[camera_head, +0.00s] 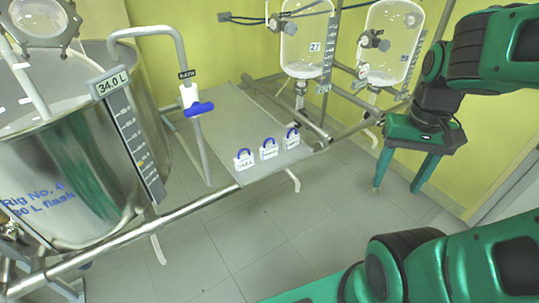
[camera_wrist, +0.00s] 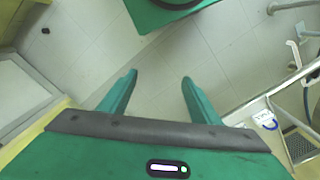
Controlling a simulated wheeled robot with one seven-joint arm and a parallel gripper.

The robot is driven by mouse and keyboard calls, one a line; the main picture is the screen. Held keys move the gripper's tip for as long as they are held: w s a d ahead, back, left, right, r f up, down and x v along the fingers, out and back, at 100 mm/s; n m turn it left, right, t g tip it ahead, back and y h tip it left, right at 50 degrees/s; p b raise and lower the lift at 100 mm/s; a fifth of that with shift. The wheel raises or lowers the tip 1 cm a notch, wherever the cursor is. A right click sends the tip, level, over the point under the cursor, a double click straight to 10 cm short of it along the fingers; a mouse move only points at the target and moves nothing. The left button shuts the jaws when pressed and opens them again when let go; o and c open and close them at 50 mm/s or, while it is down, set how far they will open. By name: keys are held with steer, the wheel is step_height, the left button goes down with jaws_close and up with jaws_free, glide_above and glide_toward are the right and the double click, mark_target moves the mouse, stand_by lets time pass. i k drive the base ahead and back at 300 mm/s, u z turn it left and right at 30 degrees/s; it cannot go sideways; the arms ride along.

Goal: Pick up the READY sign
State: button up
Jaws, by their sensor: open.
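Three small white signs with blue hooks stand in a row on a grey platform (camera_head: 222,128): a left sign (camera_head: 244,163), a middle sign (camera_head: 269,153) and a right sign (camera_head: 292,142). Their lettering is too small to read surely, so I cannot tell which is the READY sign. My gripper (camera_head: 397,188) is open and empty, to the right of the signs and apart from them, with its fingers pointing down over the floor. In the wrist view my gripper (camera_wrist: 158,80) has nothing between its fingers, and one white sign (camera_wrist: 264,119) shows at the right.
A large steel vessel (camera_head: 70,175) stands at the left, with a pipe and blue-handled valve (camera_head: 199,109) near the platform. Glass reactors (camera_head: 305,48) (camera_head: 388,45) on metal frames stand behind. A metal rail (camera_head: 160,220) runs along the front. The tiled floor (camera_head: 290,230) is clear.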

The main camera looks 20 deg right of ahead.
mark_target(267, 152)
steer(key=u, duration=0.65)
steer(key=k, duration=0.95)
steer(key=z, duration=0.65)
steer(key=i, duration=1)
